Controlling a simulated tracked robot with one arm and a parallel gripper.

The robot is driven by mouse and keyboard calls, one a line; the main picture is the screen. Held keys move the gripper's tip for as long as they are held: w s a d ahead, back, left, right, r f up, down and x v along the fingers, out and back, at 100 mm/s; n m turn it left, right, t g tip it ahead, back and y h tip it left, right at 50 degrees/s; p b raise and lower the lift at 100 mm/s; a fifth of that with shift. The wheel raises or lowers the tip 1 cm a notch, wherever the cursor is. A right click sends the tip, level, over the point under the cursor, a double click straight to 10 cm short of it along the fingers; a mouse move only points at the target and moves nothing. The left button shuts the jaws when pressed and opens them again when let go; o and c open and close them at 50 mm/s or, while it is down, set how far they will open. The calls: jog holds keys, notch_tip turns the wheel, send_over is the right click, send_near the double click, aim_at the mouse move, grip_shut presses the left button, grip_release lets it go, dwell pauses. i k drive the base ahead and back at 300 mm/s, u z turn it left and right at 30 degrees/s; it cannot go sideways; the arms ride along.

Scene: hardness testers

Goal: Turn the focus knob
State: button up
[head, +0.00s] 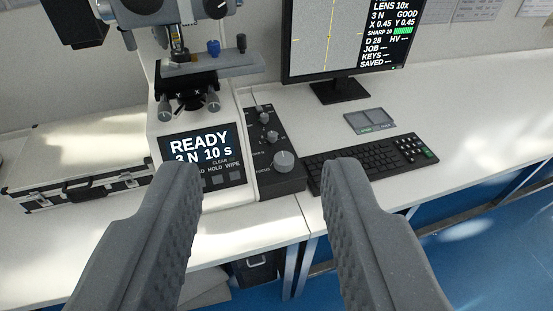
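The knob box (265,135) is a dark panel with several round grey knobs in a column. It stands on the white bench between the hardness tester and the keyboard. The largest knob, nearest the front, looks like the focus knob (285,161); the small label beside it is hard to read. My gripper (262,180) is open and empty, its two grey fingers wide apart. In the picture the knob shows between the fingertips, farther away and not touched. The hardness tester (153,94) is white, with a screen (200,145) reading READY, 3 N 10 s.
A monitor (345,40) stands behind, showing SHARP 10 with a green bar. A black keyboard (370,160) and a small grey pad (369,121) lie to the right. A white case (85,165) lies at left. The bench's front edge runs below the knob box.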

aim_at(283, 161)
jog(key=k, duration=1.05)
jog(key=z, duration=0.6)
jog(key=i, duration=2.25)
jog(key=u, duration=0.6)
